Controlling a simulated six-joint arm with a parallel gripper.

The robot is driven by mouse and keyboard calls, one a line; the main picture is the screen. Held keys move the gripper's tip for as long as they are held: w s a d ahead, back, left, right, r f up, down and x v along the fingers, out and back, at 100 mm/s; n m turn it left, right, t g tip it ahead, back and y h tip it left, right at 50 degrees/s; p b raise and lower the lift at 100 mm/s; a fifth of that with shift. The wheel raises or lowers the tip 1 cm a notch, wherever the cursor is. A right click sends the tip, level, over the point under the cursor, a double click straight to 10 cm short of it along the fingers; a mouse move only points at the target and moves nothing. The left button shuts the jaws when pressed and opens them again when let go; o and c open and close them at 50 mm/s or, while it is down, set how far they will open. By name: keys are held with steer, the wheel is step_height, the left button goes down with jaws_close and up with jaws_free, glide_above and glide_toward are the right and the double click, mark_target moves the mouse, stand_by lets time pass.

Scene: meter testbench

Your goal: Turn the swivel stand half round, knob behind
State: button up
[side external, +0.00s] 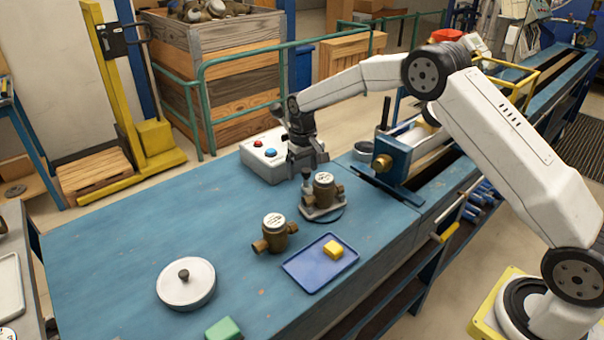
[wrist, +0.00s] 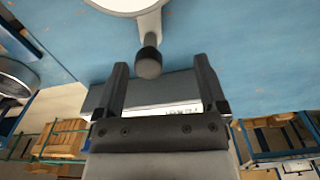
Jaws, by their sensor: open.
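The swivel stand (side external: 330,216) is a round plate on the blue table, with a brass meter (side external: 323,188) upright on it. In the wrist view the stand shows as part of a white disc (wrist: 118,4) with a short arm ending in a dark knob (wrist: 148,64). In the side view the knob is on the far left side of the meter, just below my gripper (side external: 306,166). My gripper is open; in the wrist view the knob shows by the gap between its fingertips (wrist: 160,66), closer to the left finger. I cannot tell whether the fingers surround it.
A second brass meter (side external: 275,234) stands left of a blue tray (side external: 305,277) holding a yellow block (side external: 334,250). A white lid with a dark knob (side external: 186,285) and a green block (side external: 224,328) lie nearer. A button box (side external: 262,165) is behind my gripper; a blue clamp (side external: 392,165) is right.

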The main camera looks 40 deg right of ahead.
steer(key=shift+a, duration=0.4)
stand_by(0.4)
steer(key=shift+o, duration=0.6)
steer(key=shift+r, duration=0.1)
steer(key=shift+r, duration=2.7)
steer(key=shift+s+d+r, duration=0.1)
steer(key=shift+d+r, duration=0.35)
steer(key=shift+r, duration=0.2)
steer(key=shift+d+r, duration=0.45)
steer(key=shift+r, duration=0.15)
